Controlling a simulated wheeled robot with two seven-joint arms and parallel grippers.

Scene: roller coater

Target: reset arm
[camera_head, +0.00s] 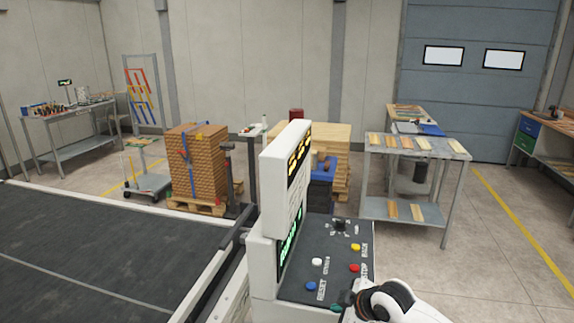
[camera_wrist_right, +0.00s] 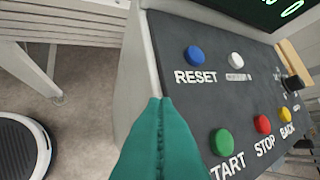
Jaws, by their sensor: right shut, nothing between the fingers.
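My right gripper (camera_head: 336,308) is at the near edge of the control panel (camera_head: 330,244), with its arm coming in from the lower right. In the right wrist view its teal fingers (camera_wrist_right: 160,101) are pressed together with nothing between them. They show in front of the panel's near edge, between the blue RESET button (camera_wrist_right: 194,56) and the green START button (camera_wrist_right: 222,142). I cannot tell whether the fingertips touch the panel. In the head view the blue button (camera_head: 311,286) is clear, while the green button is hidden behind my gripper and arm. My left gripper is not in view.
A white display housing (camera_head: 285,180) rises at the panel's left. A wide dark conveyor bed (camera_head: 90,255) fills the left foreground. A strapped stack of brown boards (camera_head: 196,165) stands beyond it. A metal table (camera_head: 415,212) stands behind the panel. Open floor (camera_head: 500,270) lies right.

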